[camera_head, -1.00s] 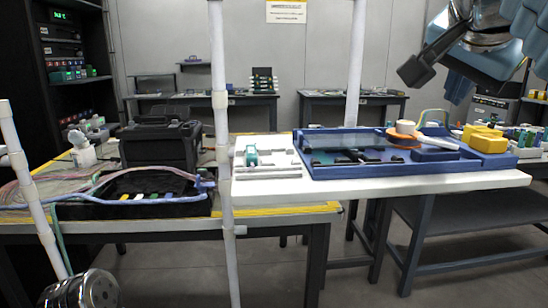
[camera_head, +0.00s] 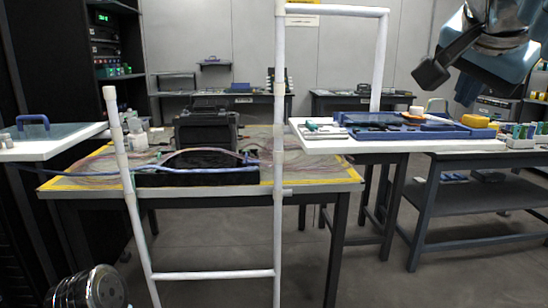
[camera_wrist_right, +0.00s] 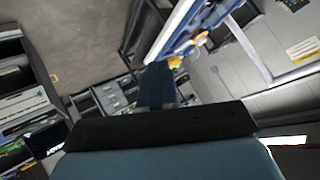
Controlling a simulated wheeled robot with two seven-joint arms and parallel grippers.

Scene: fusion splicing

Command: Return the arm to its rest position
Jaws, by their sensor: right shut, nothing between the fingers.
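My right arm enters from the upper right of the head view. Its dark right gripper (camera_head: 432,73) points left and down, shut and empty, in the air above the white shelf and apart from it. In the right wrist view the shut fingers (camera_wrist_right: 157,86) stick out beyond the dark gripper body with nothing between them. A metal part of my left arm shows at the bottom left of the head view. My left gripper is out of sight.
A white shelf (camera_head: 380,146) on the right carries a blue tray (camera_head: 440,133). A table (camera_head: 345,181) with cables and a black case (camera_head: 206,131) stands behind a white pipe frame (camera_head: 280,120). Another white shelf (camera_head: 30,152) is at left. The floor in front is clear.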

